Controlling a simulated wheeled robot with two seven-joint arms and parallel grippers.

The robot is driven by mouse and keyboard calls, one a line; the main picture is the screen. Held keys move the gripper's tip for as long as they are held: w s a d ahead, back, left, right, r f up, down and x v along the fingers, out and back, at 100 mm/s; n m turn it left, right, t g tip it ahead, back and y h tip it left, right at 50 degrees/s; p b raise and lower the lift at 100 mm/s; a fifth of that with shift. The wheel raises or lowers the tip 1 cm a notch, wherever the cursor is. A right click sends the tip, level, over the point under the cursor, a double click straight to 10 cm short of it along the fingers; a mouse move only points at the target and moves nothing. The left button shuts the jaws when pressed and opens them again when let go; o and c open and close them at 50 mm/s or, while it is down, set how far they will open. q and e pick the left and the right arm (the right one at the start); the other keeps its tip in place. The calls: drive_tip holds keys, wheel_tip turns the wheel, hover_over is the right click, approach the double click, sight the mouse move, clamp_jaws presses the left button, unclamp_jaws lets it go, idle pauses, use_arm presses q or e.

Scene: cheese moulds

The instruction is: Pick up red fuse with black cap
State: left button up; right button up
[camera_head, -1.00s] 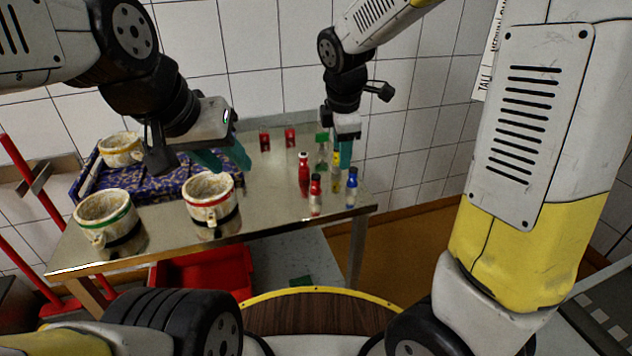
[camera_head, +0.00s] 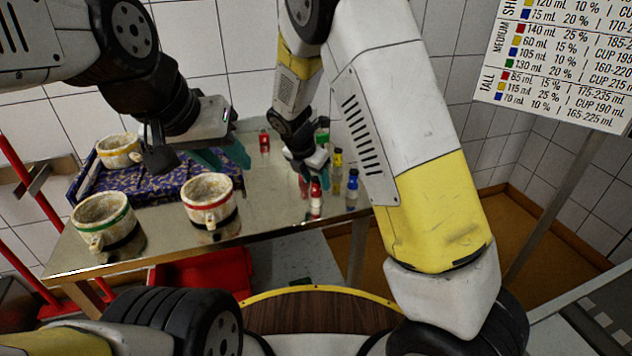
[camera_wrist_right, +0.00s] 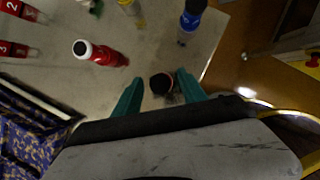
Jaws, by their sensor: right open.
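The red fuse with the black cap (camera_head: 316,196) stands on the metal table near its front edge. In the right wrist view its black cap (camera_wrist_right: 161,84) shows between my right fingertips, apart from both. My right gripper (camera_head: 310,166) is open and points down, above and just behind this fuse in the head view. A red fuse with a white cap (camera_wrist_right: 103,54) stands left of the fingers in the right wrist view; in the head view my right gripper mostly hides it. My left gripper (camera_head: 222,158) appears open and empty, over the table behind the red-rimmed cup.
A blue-capped fuse (camera_head: 352,186) and a yellow fuse (camera_head: 337,162) stand close on the right. A red-rimmed cup (camera_head: 208,203), a green-rimmed cup (camera_head: 104,225) and a patterned blue tray (camera_head: 150,190) fill the table's left. The table's middle is mostly clear.

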drive_tip(key=shift+w+d+f, duration=0.1)
drive_tip(key=shift+w+f, duration=0.05)
drive_tip(key=shift+f, duration=0.2)
drive_tip(key=shift+c, duration=0.4)
clamp_jaws()
